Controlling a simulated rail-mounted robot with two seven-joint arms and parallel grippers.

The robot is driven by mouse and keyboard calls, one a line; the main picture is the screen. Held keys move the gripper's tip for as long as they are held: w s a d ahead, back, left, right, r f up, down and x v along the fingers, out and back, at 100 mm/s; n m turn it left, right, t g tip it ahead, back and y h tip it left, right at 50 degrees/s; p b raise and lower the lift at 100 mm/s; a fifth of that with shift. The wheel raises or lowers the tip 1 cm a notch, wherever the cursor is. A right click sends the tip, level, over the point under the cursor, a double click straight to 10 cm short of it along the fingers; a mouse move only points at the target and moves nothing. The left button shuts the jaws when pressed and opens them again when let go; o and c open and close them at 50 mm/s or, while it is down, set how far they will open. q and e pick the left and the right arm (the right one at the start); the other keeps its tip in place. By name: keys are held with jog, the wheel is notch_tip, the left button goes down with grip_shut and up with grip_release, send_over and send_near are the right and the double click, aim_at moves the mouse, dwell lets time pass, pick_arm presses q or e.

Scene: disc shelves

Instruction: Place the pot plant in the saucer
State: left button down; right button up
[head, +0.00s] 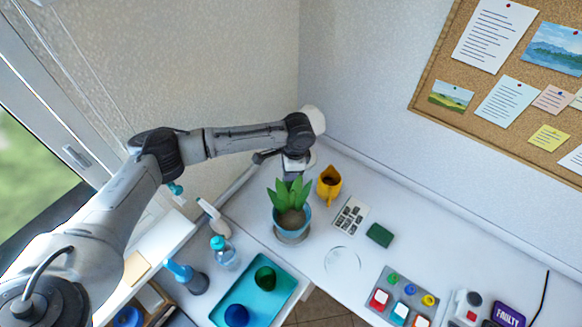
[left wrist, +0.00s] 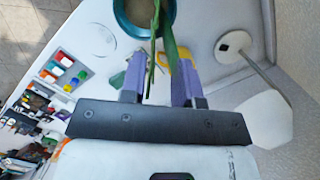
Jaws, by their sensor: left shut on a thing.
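The pot plant (head: 291,219), a blue pot with soil and upright green leaves, is upright near the back left of the white desk. A grey round saucer-like disc (head: 292,238) shows under its base; I cannot tell whether the pot rests on it. My left gripper (head: 292,178) reaches the pot from behind, its fingertips hidden by the leaves. My right gripper is not in view.
A yellow jug (head: 329,184) stands close right of the pot. A clear round disc (head: 342,262) lies to the front right. A calculator-like pad (head: 350,215), a green block (head: 380,235), a teal tray (head: 262,290) and a bottle (head: 223,253) stand around.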

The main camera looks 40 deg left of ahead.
pick_arm(q)
jog(key=shift+f, duration=1.35)
jog(key=c, duration=0.8)
grip_release()
jog(key=shift+f, duration=0.1)
jog(key=shift+c, duration=0.2)
